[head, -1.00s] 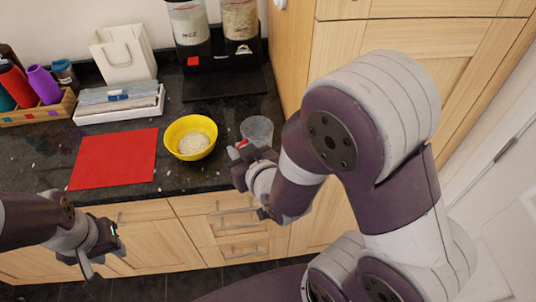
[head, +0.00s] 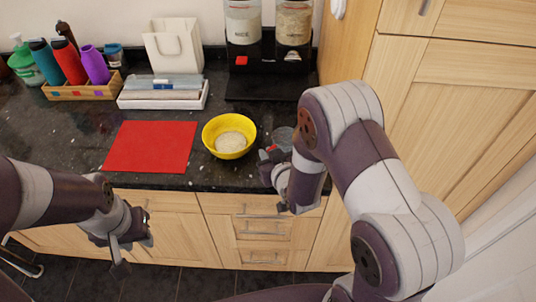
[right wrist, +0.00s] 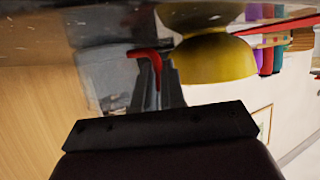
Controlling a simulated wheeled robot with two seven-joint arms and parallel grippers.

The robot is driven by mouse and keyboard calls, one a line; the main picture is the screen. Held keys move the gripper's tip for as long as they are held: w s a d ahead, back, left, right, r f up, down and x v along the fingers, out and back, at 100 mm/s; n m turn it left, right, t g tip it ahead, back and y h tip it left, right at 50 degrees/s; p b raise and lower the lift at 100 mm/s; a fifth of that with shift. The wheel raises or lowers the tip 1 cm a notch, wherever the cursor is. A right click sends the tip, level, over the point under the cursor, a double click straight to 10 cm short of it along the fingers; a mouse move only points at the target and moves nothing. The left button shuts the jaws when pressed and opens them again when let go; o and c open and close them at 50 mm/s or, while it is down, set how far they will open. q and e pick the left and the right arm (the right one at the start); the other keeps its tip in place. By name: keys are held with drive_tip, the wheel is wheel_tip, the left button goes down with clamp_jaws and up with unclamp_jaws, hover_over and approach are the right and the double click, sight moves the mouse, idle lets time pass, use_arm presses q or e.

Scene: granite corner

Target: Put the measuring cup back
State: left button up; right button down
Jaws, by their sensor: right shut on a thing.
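The clear measuring cup (head: 283,137) is just right of the yellow bowl (head: 229,137) at the counter's front. My right gripper (head: 268,156) is shut on its red handle, which also shows in the right wrist view (right wrist: 150,58). That view appears upside down, with the see-through cup (right wrist: 108,72) beside the bowl (right wrist: 214,58). Part of the cup is hidden by my right arm in the head view. I cannot tell whether it touches the counter. The bowl holds pale grains. My left gripper (head: 132,248) looks open and empty in front of the drawers.
A red mat (head: 150,147) lies left of the bowl. A tall wooden cabinet (head: 345,45) bounds the right.

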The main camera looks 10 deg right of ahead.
drive_tip(key=shift+s+f, duration=0.1)
drive_tip(key=shift+s, duration=0.05)
drive_tip(key=c, duration=1.2)
unclamp_jaws()
drive_tip(key=shift+r, duration=0.35)
drive_tip(key=s+d+r+g, duration=0.1)
drive_tip(key=s+g, duration=0.3)
drive_tip(key=s, duration=0.2)
drive_tip(key=s+d+r+m+g+h, duration=0.1)
drive_tip(key=s+d+r+g, duration=0.1)
drive_tip(key=s, duration=0.4)
drive_tip(key=s+d+r+g, duration=0.1)
drive_tip(key=s+r+g, duration=0.1)
drive_tip(key=s+g, duration=0.3)
drive_tip(key=shift+s+d+g+h, duration=0.15)
drive_tip(key=shift+s+h, duration=0.05)
drive_tip(key=shift+s, duration=0.3)
drive_tip(key=shift+s+d+g+h, duration=0.15)
drive_tip(key=shift+s+h, duration=0.05)
drive_tip(key=shift+s, duration=0.3)
